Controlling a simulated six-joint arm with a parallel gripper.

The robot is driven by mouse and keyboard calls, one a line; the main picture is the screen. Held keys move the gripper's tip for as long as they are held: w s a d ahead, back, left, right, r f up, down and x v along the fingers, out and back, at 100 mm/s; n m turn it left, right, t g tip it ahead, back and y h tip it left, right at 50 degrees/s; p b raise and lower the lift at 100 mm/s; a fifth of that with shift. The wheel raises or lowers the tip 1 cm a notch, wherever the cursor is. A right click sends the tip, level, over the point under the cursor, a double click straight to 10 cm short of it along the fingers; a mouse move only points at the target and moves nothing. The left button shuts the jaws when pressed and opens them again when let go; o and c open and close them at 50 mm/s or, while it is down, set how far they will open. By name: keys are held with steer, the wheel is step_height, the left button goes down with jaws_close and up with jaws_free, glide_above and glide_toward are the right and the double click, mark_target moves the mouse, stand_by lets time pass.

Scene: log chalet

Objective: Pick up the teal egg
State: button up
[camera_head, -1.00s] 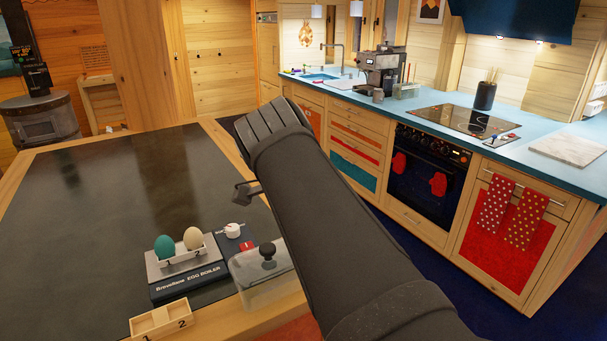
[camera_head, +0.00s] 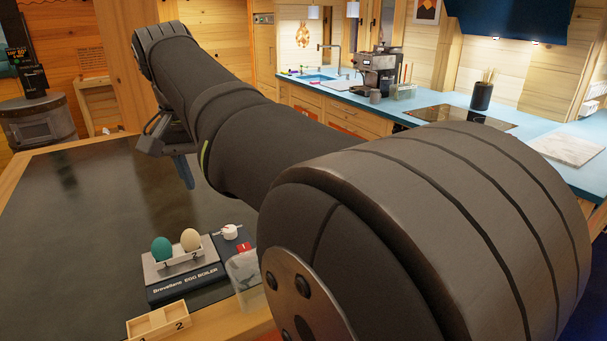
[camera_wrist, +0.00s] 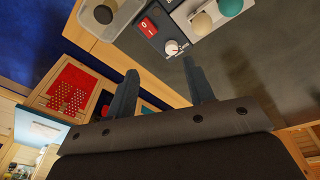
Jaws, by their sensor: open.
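The teal egg (camera_head: 161,248) stands upright in the left place of the egg boiler's (camera_head: 180,285) raised holder, marked 1. A cream egg (camera_head: 190,239) stands beside it in the place marked 2. In the wrist view the teal egg (camera_wrist: 230,7) is at the top edge, partly cut off, with the cream egg (camera_wrist: 202,23) to its left. My gripper (camera_wrist: 162,85) is open and empty, its two fingers apart and pointing toward the boiler side. In the head view my gripper (camera_head: 186,170) hangs above the dark tabletop, behind the eggs and apart from them.
A small wooden tray (camera_head: 158,322) with two numbered places sits at the table's front edge. The boiler's white knob (camera_head: 231,232) and red switch are right of the eggs. A clear container (camera_wrist: 112,15) with a dark knob stands close by. The dark tabletop (camera_head: 70,240) left is clear.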

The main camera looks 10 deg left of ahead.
mark_target(160, 244)
steer(key=s+a+n+g, duration=0.2)
steer(key=s+a+n, duration=0.1)
steer(key=a+n, duration=0.8)
steer(key=shift+m, duration=0.5)
steer(key=f, duration=1.1)
steer(key=a+f, duration=0.1)
steer(key=f, duration=0.4)
steer(key=shift+w+f, duration=0.2)
steer(key=shift+f, duration=0.05)
steer(key=c, duration=0.4)
